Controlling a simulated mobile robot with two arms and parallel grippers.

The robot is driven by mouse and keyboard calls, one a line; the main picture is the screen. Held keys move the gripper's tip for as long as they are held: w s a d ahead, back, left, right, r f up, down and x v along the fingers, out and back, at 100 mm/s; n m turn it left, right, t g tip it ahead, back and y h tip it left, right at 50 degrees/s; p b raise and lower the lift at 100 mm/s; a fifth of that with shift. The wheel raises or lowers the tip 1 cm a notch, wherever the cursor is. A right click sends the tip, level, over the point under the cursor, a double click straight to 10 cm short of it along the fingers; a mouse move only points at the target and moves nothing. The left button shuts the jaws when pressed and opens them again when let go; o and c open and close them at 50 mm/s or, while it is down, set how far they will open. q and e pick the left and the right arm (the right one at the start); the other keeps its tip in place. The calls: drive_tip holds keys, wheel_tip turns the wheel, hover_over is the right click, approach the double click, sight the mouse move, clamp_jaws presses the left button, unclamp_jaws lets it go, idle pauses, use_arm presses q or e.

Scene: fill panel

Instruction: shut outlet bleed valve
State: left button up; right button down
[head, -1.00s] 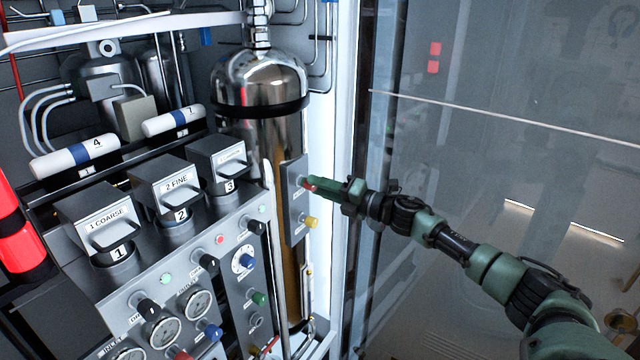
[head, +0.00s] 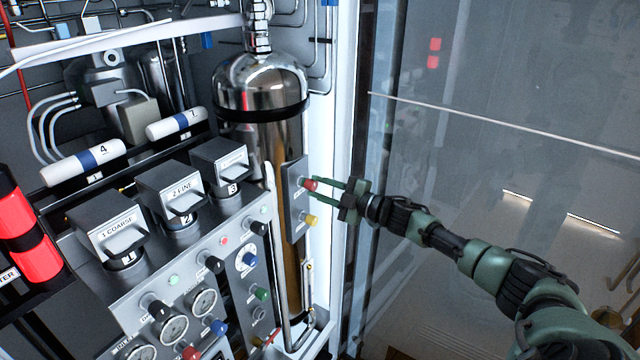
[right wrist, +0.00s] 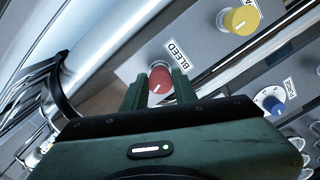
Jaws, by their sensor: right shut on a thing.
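The bleed valve is a red knob (head: 310,184) on a narrow grey plate beside the tall chrome cylinder in the head view. In the right wrist view the red knob (right wrist: 159,80) has the label BLEED next to it, and its white pointer line shows. My right gripper (head: 318,186) reaches in from the right and is shut on this knob. In the right wrist view one finger of the gripper (right wrist: 158,84) is on each side of the knob. My left gripper is not in view.
A yellow knob (head: 311,219) sits just below the red one on the same plate. The chrome cylinder (head: 262,85) stands left of the plate. A sloped panel (head: 225,285) with several knobs and gauges lies lower left.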

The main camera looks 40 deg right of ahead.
drive_tip(key=shift+m+p, duration=0.6)
drive_tip(key=shift+m, duration=1.1)
drive_tip(key=c, duration=1.1)
unclamp_jaws()
drive_tip(key=shift+f, duration=0.1)
drive_tip(key=shift+s+d+f, duration=0.15)
drive_tip(key=shift+s+d, duration=0.1)
drive_tip(key=shift+s, duration=0.25)
drive_tip(key=b+v, duration=0.2)
drive_tip(key=v, duration=0.4)
drive_tip(key=shift+s+b, duration=0.35)
drive_tip(key=shift+b, duration=0.05)
